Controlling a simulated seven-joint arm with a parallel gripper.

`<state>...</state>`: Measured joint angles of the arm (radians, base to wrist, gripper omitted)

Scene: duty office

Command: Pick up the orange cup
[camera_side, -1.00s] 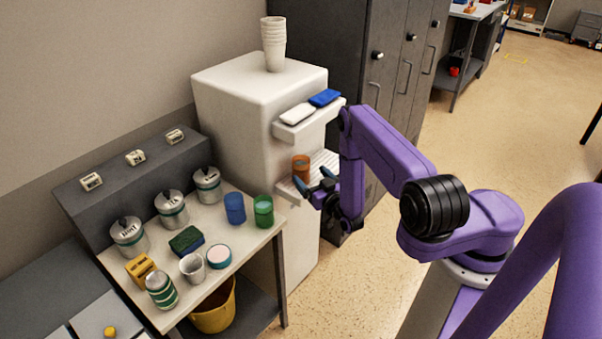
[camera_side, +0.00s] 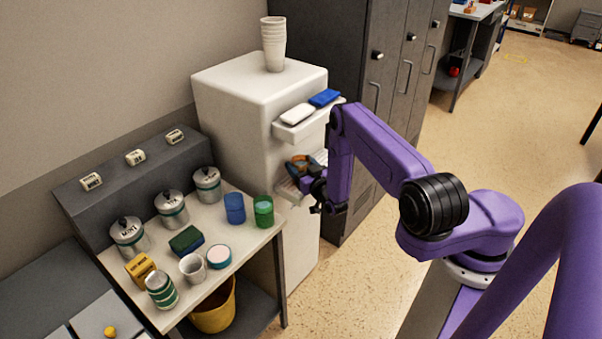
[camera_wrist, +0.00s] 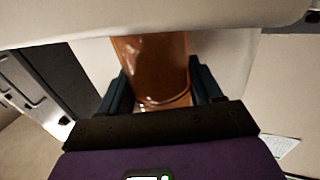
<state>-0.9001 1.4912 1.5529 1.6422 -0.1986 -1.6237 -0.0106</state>
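The orange cup (camera_side: 299,164) is at the dispenser's lower shelf, partly hidden by my gripper in the side view. In the wrist view the orange cup (camera_wrist: 155,70) fills the space between my fingers, its upper part cut off by a pale overhang. My gripper (camera_side: 306,165) reaches in at the shelf with a dark finger on each side of the cup. The fingers (camera_wrist: 162,90) look spread around it. I cannot see clear contact on both sides.
The white dispenser (camera_side: 230,110) has an upper ledge (camera_side: 305,126) just above my gripper, holding a white and a blue item. Grey lockers (camera_side: 340,60) stand close behind. The table (camera_side: 240,240) at left bears a blue cup (camera_side: 234,208), a green cup (camera_side: 263,211) and canisters.

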